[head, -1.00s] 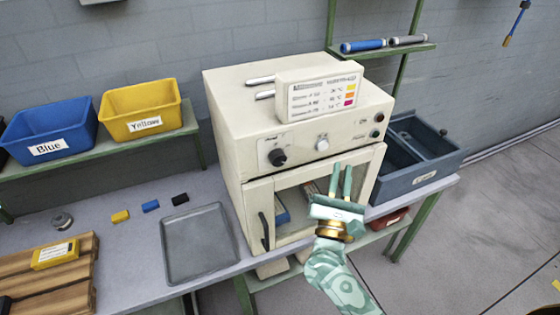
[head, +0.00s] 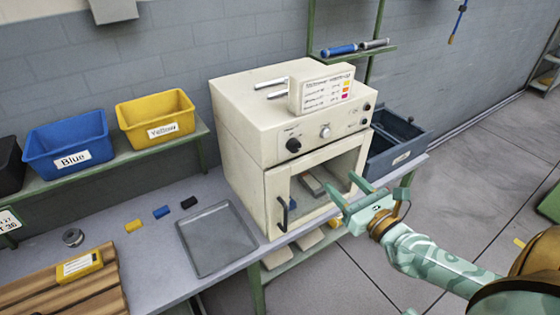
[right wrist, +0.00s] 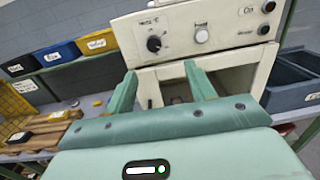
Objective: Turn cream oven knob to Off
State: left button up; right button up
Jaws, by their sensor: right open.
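The cream oven (head: 250,120) stands on the workbench. Its front panel has a black knob (head: 293,145) at left and a white knob (head: 325,131) right of it. Both knobs also show in the right wrist view, the black one (right wrist: 154,44) and the white one (right wrist: 201,36). Small round buttons (head: 366,106) sit at the panel's right end. My right gripper (head: 340,190) is open and empty, in front of the oven door's right part, below the knobs and apart from them. The knob markings are too small to read. My left gripper is not in view.
The oven door (head: 318,185) has a window and a dark handle (head: 283,213). A grey tray (head: 217,240) lies left of the oven. Blue (head: 68,146) and yellow (head: 156,117) bins stand on a shelf at left. A dark bin (head: 395,145) stands right of the oven.

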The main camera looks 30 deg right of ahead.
jog(key=a, duration=0.1)
jog(key=p, duration=0.2)
send_near(297, 149)
jog(key=shift+y, duration=0.4)
jog(key=w, duration=0.3)
jog(key=w+p, duration=0.1)
jog(key=w, duration=0.3)
jog(key=shift+w+r, duration=0.2)
jog(key=shift+r, duration=0.05)
jog(key=shift+w+a, duration=0.15)
jog(key=shift+w, duration=0.45)
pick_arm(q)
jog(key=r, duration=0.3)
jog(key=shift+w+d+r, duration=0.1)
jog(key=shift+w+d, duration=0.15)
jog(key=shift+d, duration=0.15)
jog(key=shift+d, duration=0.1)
pick_arm(e)
jog(key=c, duration=1)
